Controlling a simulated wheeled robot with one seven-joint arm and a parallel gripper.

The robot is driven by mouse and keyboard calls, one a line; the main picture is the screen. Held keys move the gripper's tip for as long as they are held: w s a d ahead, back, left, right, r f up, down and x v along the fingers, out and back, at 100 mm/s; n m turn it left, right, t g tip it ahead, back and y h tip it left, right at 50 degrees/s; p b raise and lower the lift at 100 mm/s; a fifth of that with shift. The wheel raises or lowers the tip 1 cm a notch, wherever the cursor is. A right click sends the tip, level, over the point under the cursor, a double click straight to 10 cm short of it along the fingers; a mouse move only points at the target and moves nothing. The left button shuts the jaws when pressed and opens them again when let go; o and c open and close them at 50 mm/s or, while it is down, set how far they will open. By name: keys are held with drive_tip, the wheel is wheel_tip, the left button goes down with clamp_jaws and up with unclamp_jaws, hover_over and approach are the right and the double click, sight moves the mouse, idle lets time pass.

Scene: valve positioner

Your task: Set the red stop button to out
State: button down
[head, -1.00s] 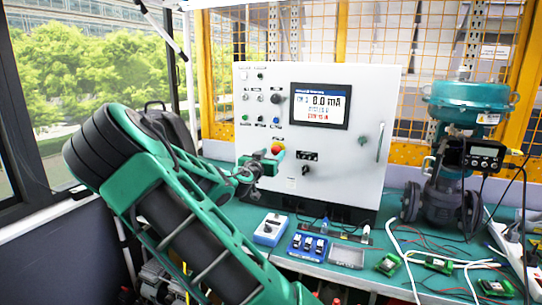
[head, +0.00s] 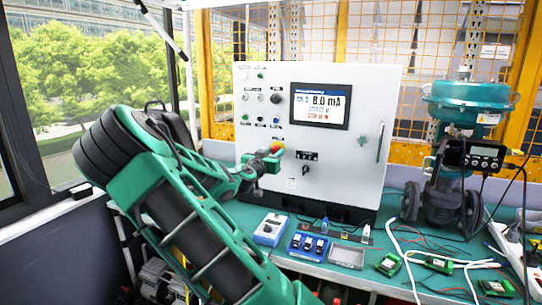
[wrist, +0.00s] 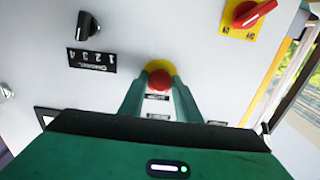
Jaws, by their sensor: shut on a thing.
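The red stop button (wrist: 159,79) is a round red cap on a yellow surround, set in the white control cabinet (head: 350,160). In the wrist view my gripper (wrist: 158,88) has one finger on each side of the red cap, closed on it. In the head view my gripper (head: 270,162) is at the cabinet's front face and hides much of the button; a bit of its red (head: 277,147) shows above. How far the button stands out from the panel is hard to tell.
A red switch on a yellow plate (wrist: 250,14) and a black selector knob (wrist: 88,26) flank the button in the wrist view. The cabinet has a display (head: 319,106).

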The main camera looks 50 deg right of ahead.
drive_tip(key=shift+a, duration=0.55)
drive_tip(key=c, duration=1.3)
unclamp_jaws()
drive_tip(key=shift+s, duration=0.1)
drive_tip(key=v, duration=1)
drive_tip(key=shift+a, duration=0.3)
drive_tip(key=shift+s+f, duration=0.1)
